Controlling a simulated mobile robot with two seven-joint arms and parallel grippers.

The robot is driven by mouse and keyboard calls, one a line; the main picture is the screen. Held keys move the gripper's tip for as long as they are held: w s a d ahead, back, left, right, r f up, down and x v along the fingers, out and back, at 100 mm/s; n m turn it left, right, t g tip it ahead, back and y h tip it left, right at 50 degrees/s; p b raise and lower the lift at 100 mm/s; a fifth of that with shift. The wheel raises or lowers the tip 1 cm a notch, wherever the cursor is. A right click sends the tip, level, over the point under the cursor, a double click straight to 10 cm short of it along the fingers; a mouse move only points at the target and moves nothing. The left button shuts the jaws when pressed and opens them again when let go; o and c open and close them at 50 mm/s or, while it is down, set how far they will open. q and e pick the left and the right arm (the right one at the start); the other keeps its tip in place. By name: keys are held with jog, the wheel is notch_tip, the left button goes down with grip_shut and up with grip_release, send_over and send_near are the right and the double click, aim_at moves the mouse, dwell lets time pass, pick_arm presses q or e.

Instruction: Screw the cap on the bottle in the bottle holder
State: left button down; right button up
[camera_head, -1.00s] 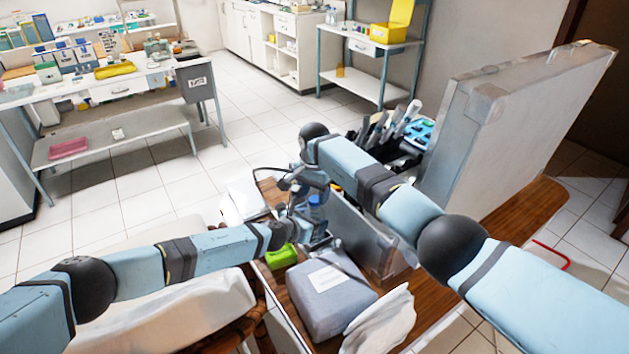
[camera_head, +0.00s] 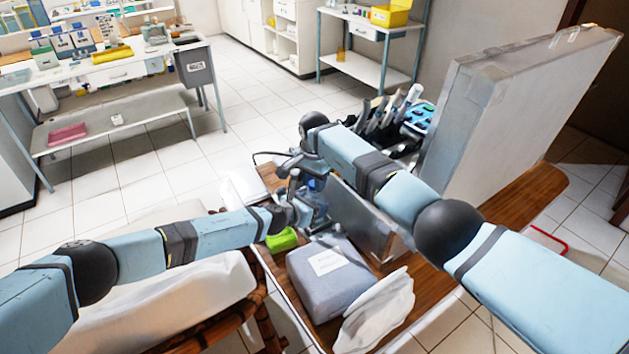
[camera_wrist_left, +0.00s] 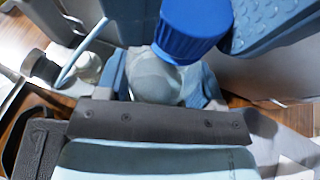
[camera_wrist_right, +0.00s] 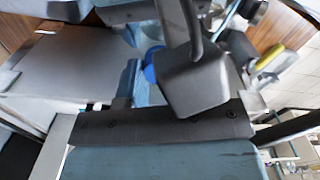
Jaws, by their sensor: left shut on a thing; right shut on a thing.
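The blue cap (camera_wrist_left: 192,28) sits at the top of the clear bottle (camera_wrist_left: 160,82) in the left wrist view, looking slightly tilted; whether it is threaded on cannot be told. My left gripper (camera_wrist_left: 168,88) is shut on the bottle's body, with a finger on each side. A dimpled blue finger of my right gripper (camera_wrist_left: 268,25) is right beside the cap. In the right wrist view, the cap (camera_wrist_right: 152,63) is partly hidden behind a dark grey block (camera_wrist_right: 195,82). In the head view, the bottle (camera_head: 318,190) is mostly hidden by both grippers. The bottle holder cannot be made out.
A grey-blue box (camera_head: 328,282), a green block (camera_head: 281,239) and a crumpled white bag (camera_head: 375,310) lie on the wooden surface near the grippers. A grey metal case with a raised lid (camera_head: 510,110) and a rack of instruments (camera_head: 385,125) stand to the right.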

jog(key=m, duration=0.9)
jog(key=o, duration=1)
jog(key=shift+r, duration=2.25)
jog(key=shift+c, duration=0.2)
